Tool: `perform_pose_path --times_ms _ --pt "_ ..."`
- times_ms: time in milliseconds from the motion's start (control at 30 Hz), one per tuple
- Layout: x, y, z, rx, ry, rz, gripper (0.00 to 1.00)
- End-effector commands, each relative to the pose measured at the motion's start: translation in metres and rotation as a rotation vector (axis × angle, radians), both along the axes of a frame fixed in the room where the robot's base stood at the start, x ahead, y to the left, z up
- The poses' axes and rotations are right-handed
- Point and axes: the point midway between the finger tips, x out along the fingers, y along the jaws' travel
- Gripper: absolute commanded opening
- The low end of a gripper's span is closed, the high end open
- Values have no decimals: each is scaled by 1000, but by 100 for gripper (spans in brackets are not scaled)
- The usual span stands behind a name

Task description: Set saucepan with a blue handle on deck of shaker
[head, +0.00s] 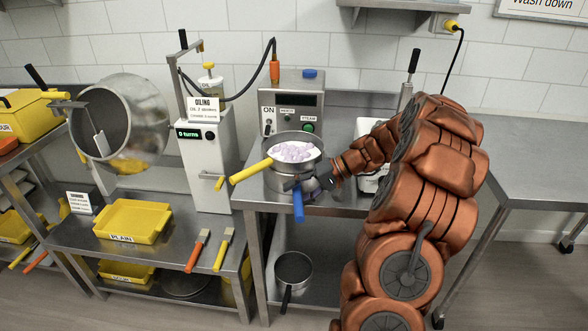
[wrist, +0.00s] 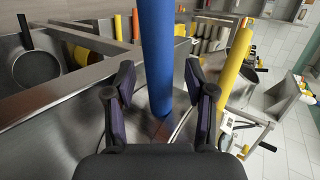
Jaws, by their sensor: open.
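The saucepan with a blue handle (head: 299,206) is on the steel table, its handle pointing toward the front edge. Its metal body is mostly hidden under a second saucepan (head: 296,139) and behind my gripper. That upper pan has a yellow handle and holds pale lilac pieces. My gripper (head: 303,186) is open beside the pans. In the wrist view, the blue handle (wrist: 157,50) runs between the two open fingers (wrist: 160,95); contact is not clear. A grey control box (head: 291,92) with an ON label stands behind the pans; I cannot tell whether it is part of the shaker.
The yellow handle (head: 251,172) juts left, close by; it also shows in the wrist view (wrist: 234,70). A white oiling machine (head: 205,160) stands to the left. A dark-handled pan (head: 293,270) is on the lower shelf. The right counter (head: 530,150) is clear.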

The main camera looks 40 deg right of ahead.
Motion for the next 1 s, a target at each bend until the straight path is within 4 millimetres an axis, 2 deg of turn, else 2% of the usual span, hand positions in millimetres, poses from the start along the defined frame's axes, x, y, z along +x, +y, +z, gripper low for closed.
perform_pose_path --times_ms 200,700,1000 --pt "0 0 -1 0 0 0 53" --pt "0 0 -1 0 0 0 0" --pt "0 0 -1 0 1 -1 0"
